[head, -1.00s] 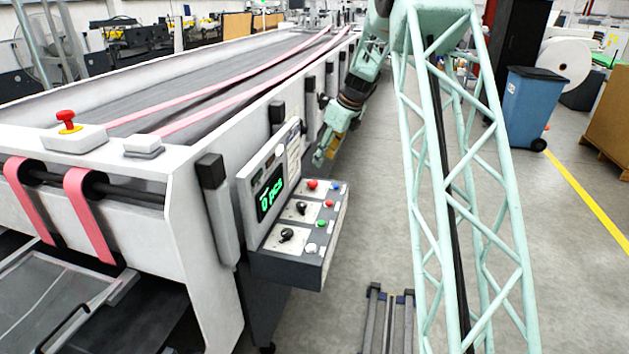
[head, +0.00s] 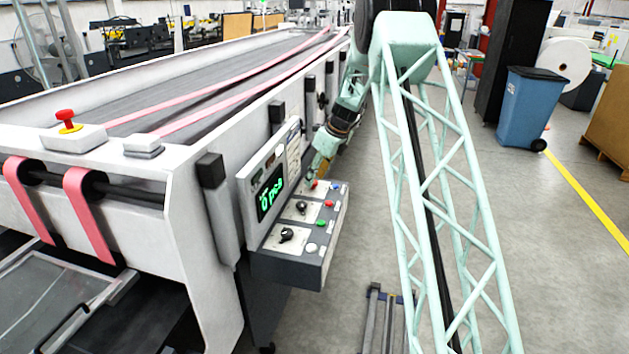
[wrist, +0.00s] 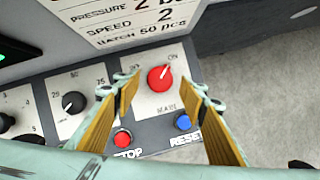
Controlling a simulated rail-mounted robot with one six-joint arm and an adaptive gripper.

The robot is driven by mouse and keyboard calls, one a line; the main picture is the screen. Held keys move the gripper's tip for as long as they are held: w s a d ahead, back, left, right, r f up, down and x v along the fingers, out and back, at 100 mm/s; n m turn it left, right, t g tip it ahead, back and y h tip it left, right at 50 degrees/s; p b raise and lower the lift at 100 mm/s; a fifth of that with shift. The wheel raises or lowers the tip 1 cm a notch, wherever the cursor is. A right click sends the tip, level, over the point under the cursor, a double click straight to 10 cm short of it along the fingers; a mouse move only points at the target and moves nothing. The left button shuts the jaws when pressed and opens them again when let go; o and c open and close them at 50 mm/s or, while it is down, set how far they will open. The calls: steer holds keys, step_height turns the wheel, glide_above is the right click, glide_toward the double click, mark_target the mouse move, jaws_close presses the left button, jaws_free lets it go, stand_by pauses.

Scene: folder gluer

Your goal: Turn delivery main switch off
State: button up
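The main switch is a red round knob (wrist: 160,79) on a white plate labelled MAIN. Its white pointer is turned up and right, toward the ON mark. A mark to the left is partly hidden by a finger. My gripper (wrist: 166,92) is open, with one yellow-padded finger on each side of the knob in the wrist view. I see no contact with the knob. In the head view my gripper (head: 317,170) is just above the far end of the control panel, by the red knob (head: 312,184).
A red STOP button (wrist: 123,138) and a blue RESET button (wrist: 183,122) sit close below the switch. Black dials (wrist: 73,102) are to the left. The panel (head: 290,266) juts from the machine's side, with a display (head: 270,192).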

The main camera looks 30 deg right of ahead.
steer(key=shift+x, duration=0.8)
steer(key=shift+c, duration=0.5)
steer(key=c, duration=0.7)
